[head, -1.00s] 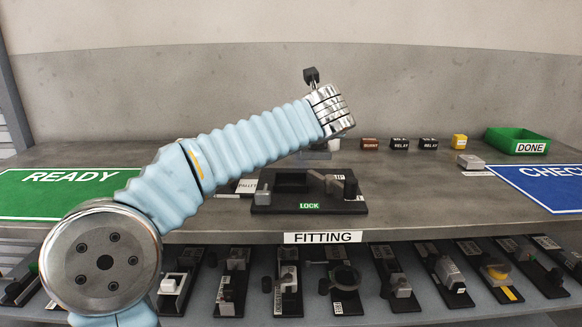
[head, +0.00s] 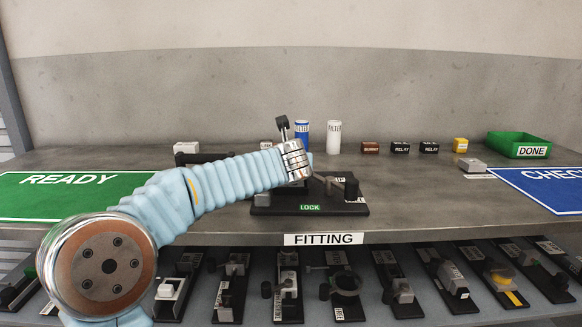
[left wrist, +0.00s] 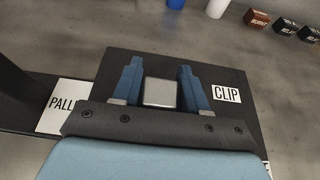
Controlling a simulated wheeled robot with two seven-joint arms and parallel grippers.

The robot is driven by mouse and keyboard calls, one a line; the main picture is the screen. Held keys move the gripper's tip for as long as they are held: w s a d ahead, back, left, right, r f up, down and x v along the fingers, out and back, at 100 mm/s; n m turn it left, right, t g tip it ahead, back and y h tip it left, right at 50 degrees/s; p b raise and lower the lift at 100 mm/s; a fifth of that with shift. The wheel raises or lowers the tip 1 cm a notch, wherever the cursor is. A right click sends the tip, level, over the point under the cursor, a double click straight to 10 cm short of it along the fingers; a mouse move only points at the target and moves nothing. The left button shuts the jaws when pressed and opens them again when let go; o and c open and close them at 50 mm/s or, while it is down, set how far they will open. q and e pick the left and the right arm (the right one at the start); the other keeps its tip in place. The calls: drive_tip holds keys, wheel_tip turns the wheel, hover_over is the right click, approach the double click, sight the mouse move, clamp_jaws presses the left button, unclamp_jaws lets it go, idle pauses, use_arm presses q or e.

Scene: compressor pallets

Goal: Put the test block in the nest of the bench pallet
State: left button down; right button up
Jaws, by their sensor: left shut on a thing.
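The test block (left wrist: 160,92) is a small grey block between the two blue fingers of my left gripper (left wrist: 159,75) in the left wrist view. The fingers are shut on it. It shows over the dark plate of the bench pallet (left wrist: 215,66), beside a CLIP label. In the head view the bench pallet (head: 340,208) lies on the bench with a green LOCK label at its front. My left wrist and forearm cover its back left part, the nest and the block there. I cannot tell whether the block touches the nest. My right gripper is out of view.
Behind are a blue filter (head: 303,131), a white filter (head: 334,137) and relays (head: 401,147). A green DONE bin (head: 517,143) is at right. Several pallets fill the shelf below.

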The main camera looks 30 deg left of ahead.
use_arm(q)
drive_tip(key=shift+f, duration=0.15)
drive_tip(key=c, duration=0.6)
unclamp_jaws()
drive_tip(key=shift+r, duration=0.25)
drive_tip(key=v, duration=1.2)
drive_tip(key=shift+d+f, duration=0.1)
drive_tip(key=shift+f, duration=0.05)
